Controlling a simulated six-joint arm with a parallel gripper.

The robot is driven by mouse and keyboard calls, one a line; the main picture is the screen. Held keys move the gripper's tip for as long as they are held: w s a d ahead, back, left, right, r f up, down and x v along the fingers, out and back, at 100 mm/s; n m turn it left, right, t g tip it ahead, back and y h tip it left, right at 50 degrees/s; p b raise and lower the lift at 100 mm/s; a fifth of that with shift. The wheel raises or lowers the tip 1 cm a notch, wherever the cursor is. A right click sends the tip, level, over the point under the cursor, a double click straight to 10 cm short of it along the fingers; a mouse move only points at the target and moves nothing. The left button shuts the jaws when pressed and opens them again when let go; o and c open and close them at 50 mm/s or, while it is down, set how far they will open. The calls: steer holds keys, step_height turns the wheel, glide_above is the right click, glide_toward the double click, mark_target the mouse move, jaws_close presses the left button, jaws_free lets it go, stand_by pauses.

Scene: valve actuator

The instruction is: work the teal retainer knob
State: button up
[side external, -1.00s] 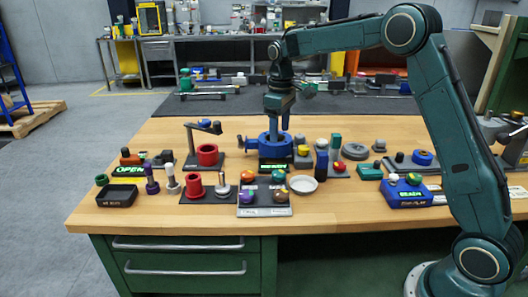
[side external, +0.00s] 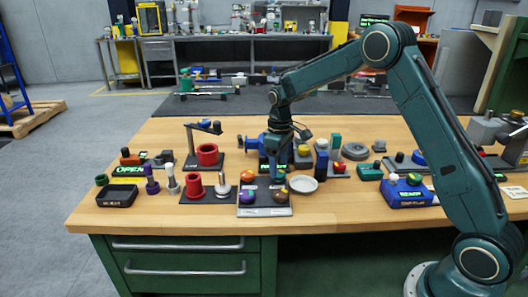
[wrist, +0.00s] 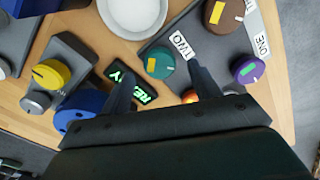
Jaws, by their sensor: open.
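The teal retainer knob (wrist: 160,63) shows in the wrist view, round with an orange mark on top. It sits on a dark plate (wrist: 183,20) at the label "TWO". My gripper (wrist: 162,72) is open, with one finger on each side of the knob in the picture. I cannot tell whether the fingers touch it.
On the same plate are a purple knob (wrist: 247,69), a brown knob (wrist: 218,14) and an orange knob (wrist: 190,96), partly hidden by a finger. A white dish (side external: 303,185) stands close on the right. A blue valve body (side external: 254,144) stands behind. The front table edge is clear.

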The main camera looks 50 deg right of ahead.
steer(key=shift+f, duration=1.25)
steer(key=c, duration=1)
steer(key=shift+m, duration=0.4)
steer(key=shift+w+m, duration=0.1)
steer(key=shift+m, duration=2.5)
